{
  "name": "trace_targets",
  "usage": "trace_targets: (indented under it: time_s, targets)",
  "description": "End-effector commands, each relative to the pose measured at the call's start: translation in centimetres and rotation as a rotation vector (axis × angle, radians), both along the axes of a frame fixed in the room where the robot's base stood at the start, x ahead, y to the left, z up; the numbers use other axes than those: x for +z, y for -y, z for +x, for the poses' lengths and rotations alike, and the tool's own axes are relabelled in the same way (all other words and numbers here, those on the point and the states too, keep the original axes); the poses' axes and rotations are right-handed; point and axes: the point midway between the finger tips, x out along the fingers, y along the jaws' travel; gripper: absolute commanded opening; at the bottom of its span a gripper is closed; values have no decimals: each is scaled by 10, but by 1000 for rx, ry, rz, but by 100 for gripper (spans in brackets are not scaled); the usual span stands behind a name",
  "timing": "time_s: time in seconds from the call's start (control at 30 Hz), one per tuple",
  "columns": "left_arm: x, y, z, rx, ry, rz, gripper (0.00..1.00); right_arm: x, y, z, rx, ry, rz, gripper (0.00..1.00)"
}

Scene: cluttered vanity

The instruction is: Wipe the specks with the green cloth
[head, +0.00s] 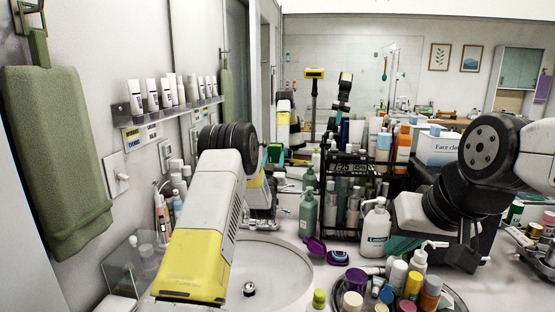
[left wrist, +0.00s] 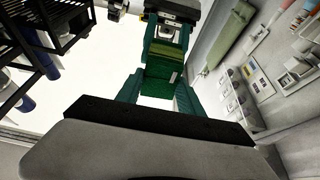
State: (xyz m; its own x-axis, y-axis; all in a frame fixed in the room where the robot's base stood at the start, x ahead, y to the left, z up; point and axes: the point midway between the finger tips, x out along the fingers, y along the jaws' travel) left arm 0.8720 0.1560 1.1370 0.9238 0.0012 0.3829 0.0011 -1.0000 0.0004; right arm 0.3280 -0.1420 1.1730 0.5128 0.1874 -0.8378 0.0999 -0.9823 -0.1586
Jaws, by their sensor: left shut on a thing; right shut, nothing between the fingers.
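My left gripper (left wrist: 160,88) shows its teal fingers in the left wrist view, shut on a small olive-green cloth (left wrist: 166,76). Beyond them is what looks like their mirror reflection, so the cloth seems at or close to the mirror; I cannot tell whether it touches. In the head view my left arm hides most of that gripper; a bit of teal (head: 275,154) shows past the wrist. My right gripper (head: 402,244) is shut and empty over the right counter, its teal fingers near a white pump bottle. I cannot make out any specks.
A sink basin (head: 285,270) lies below my left arm. A black rack (head: 345,190) of bottles, a white pump bottle (head: 376,226) and a crowded round tray (head: 458,298) fill the right. A green towel (head: 58,150) hangs on the left wall, near a shelf (head: 170,110) of tubes.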

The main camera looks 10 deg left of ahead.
Motion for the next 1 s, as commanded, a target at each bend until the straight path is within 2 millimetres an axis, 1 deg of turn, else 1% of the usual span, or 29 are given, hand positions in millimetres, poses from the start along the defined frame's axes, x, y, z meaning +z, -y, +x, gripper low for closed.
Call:
trace_targets:
  time_s: [0.07,0.3,0.53,0.77,0.87,1.0]
  targets:
    - [0,0,0,0,0,0,0,0,0,0,0,0,0,0]
    - [0,-13,0,3,0,1,0,0,0,0,0,0,0,0]
    - [0,-20,0,4,0,1,0,0,0,0,0,0,0,0]
    - [0,-33,-1,4,0,-1,0,0,0,0,0,0,0,0]
    - [0,-34,-1,2,0,0,0,0,0,0,0,0,0,0]
    - [0,-28,-1,2,0,-1,0,0,0,0,0,0,0,0]
